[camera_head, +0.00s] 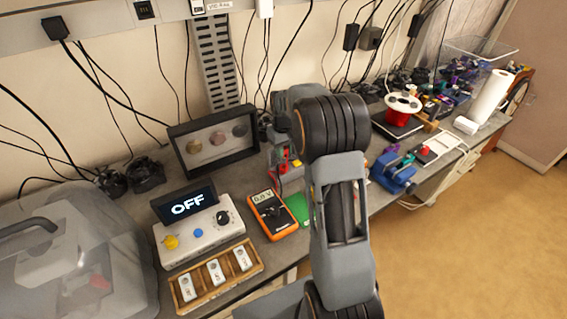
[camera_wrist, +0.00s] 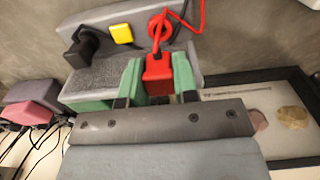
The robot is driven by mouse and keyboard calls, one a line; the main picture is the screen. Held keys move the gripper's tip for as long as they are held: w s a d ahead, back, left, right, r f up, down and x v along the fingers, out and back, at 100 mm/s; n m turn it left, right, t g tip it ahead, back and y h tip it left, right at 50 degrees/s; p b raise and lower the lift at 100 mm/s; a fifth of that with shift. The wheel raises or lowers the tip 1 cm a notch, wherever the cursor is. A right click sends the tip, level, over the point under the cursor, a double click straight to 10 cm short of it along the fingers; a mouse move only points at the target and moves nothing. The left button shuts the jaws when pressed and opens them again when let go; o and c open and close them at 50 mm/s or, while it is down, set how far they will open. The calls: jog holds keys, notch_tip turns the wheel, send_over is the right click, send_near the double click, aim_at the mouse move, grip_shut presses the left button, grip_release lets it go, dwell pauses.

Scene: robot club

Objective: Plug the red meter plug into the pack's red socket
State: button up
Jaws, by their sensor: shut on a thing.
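In the wrist view my gripper (camera_wrist: 157,80) has its two green fingers shut on the red plug (camera_wrist: 158,70), a block with a red cable rising from it. A red ring shape (camera_wrist: 161,27) shows just above the plug; I cannot tell whether it is a socket or part of the cable. The plug is in front of a grey stepped housing (camera_wrist: 95,82). In the head view my arm hides the gripper, and red parts (camera_head: 283,167) show at a grey unit left of the arm. I cannot tell whether the plug is seated.
A yellow plug (camera_wrist: 121,34) and a black plug (camera_wrist: 82,48) sit on the grey housing to the left. A framed display (camera_head: 214,139) stands close by. The orange meter (camera_head: 272,214) lies in front, beside a control box (camera_head: 190,230) reading OFF. Cables hang along the wall.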

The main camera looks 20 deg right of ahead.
jog(key=o, duration=0.3)
jog(key=shift+c, duration=1.3)
jog(key=shift+s+d, duration=0.1)
jog(key=shift+d, duration=0.35)
jog(key=s+d+f+b, duration=0.1)
jog(key=s+d, duration=0.1)
jog(key=s, duration=0.1)
jog(key=s+d+f+b, duration=0.1)
jog(key=s+d, duration=0.1)
jog(key=s, duration=0.2)
jog(key=s+d+f+b, duration=0.1)
jog(key=s+d, duration=0.1)
jog(key=s, duration=0.1)
jog(key=shift+s+d+f, duration=0.15)
jog(key=shift+s+f, duration=0.15)
jog(key=shift+s, duration=0.05)
jog(key=shift+w+f, duration=0.1)
jog(key=shift+f, duration=0.15)
jog(key=shift+f+b, duration=0.8)
jog(key=shift+f, duration=0.15)
jog(key=shift+f+b, duration=0.6)
jog(key=shift+f, duration=0.3)
